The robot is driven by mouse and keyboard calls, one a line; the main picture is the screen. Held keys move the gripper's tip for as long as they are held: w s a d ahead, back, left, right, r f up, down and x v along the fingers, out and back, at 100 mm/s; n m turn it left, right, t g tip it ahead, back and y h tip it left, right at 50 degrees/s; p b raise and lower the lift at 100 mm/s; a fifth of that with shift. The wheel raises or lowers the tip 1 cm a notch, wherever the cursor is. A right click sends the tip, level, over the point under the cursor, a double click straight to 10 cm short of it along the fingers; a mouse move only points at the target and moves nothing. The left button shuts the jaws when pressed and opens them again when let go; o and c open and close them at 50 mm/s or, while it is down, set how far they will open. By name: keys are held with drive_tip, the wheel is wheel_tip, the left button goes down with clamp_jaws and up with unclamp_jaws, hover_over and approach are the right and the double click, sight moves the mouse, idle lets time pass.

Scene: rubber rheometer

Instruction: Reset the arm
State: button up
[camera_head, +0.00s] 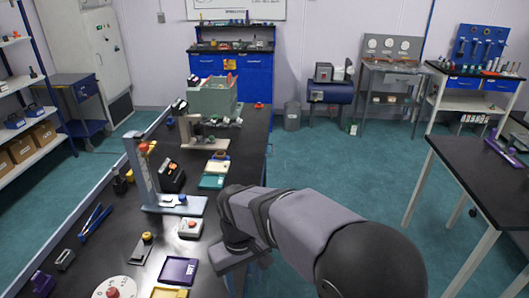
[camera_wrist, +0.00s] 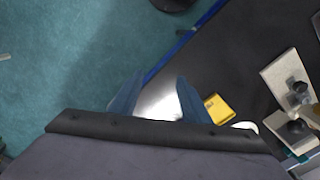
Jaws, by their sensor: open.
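My arm (camera_head: 300,222) reaches in from the lower right, bent over the right edge of the black bench (camera_head: 240,160). In the wrist view, my gripper (camera_wrist: 156,95) shows two blue fingers spread apart, open, with nothing visibly held. The fingers are over the bench edge, with teal floor to the left and black bench top to the right. A bright white patch shows between them; I cannot tell what it is. The fingertips are not clear in the head view.
On the bench stand an upright press-like stand (camera_head: 143,175), a small white device with a red button (camera_head: 190,228), a purple tray (camera_head: 179,270) and a grey-green box (camera_head: 212,98). A yellow item (camera_wrist: 218,108) lies near the fingers.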

drive_tip(key=s+d+f+m, duration=0.2)
drive_tip(key=s+d, duration=0.3)
drive_tip(key=d, duration=0.6)
drive_tip(key=s+d+f+m, duration=0.2)
drive_tip(key=s+d+m, duration=0.3)
drive_tip(key=d, duration=0.7)
drive_tip(key=shift+s+d, duration=0.25)
drive_tip(key=shift+s, duration=0.05)
